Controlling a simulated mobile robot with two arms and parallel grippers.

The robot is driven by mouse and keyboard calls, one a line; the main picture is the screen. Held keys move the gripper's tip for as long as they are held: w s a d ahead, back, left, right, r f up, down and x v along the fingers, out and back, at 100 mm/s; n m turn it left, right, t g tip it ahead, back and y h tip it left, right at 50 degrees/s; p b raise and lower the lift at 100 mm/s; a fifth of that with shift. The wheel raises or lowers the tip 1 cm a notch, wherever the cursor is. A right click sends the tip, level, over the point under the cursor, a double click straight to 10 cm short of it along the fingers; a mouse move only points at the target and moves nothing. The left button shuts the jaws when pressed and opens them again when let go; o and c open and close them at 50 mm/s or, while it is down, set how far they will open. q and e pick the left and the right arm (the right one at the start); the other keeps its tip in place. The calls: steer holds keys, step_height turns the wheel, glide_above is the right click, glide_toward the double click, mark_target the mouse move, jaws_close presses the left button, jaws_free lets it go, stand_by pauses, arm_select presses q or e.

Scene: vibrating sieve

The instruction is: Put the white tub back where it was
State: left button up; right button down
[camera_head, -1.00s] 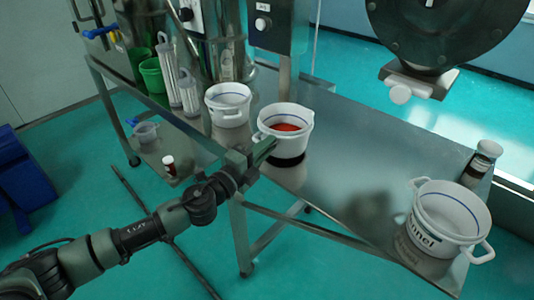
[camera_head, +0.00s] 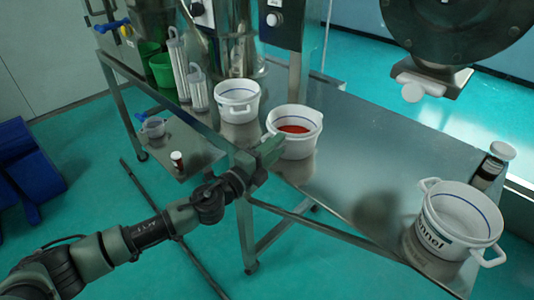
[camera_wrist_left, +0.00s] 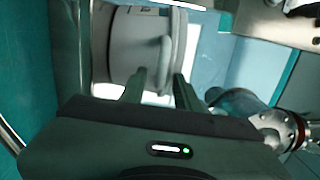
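A white tub with red contents (camera_head: 294,130) stands upright on the steel table, near its left edge. My left gripper (camera_head: 270,150) is at the tub's near left side. In the left wrist view the tub (camera_wrist_left: 120,45) lies sideways in the picture, and its handle (camera_wrist_left: 166,58) shows between my left gripper's fingers (camera_wrist_left: 160,78). The fingers are apart, with gaps visible beside the handle. The tub's far handle is hidden. My right gripper is not in view.
Another white tub (camera_head: 236,100) stands just behind. A labelled white tub (camera_head: 460,220) and a small jar (camera_head: 490,165) stand at the right. Clear cylinders (camera_head: 197,90) and a green container (camera_head: 162,70) are back left. The table's middle (camera_head: 350,150) is clear.

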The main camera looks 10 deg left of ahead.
arm_select(q)
steer(key=b+v, duration=0.3)
steer(key=v, duration=0.9)
steer(key=w+a+f+n+g+y, duration=0.15)
steer(key=a+f+n+y, duration=0.35)
steer(key=f, duration=0.8)
steer(key=w+a+f+n+g+y, duration=0.15)
steer(key=w+a+f+n, duration=0.35)
steer(key=f, duration=0.8)
steer(key=s+a+f+n+g+y, duration=0.1)
steer(key=s+a+f+n, duration=0.15)
steer(key=s+f, duration=0.35)
steer(key=s+a+f+n+g+y, duration=0.1)
steer(key=s+a+f+y, duration=0.2)
steer(key=f, duration=0.6)
steer(key=s+f+n+g, duration=0.5)
steer(key=s+f, duration=1.2)
steer(key=s, duration=0.3)
steer(key=s+d+f+n+g, duration=0.2)
steer(key=s+f, duration=0.1)
steer(key=s, duration=0.9)
steer(key=s+d+f+n+g, duration=0.1)
steer(key=s+f, duration=0.3)
steer(key=s, duration=0.7)
steer(key=shift+s+d+n+g+h, duration=0.35)
steer(key=shift+d+g, duration=0.5)
steer(key=shift+g, duration=0.05)
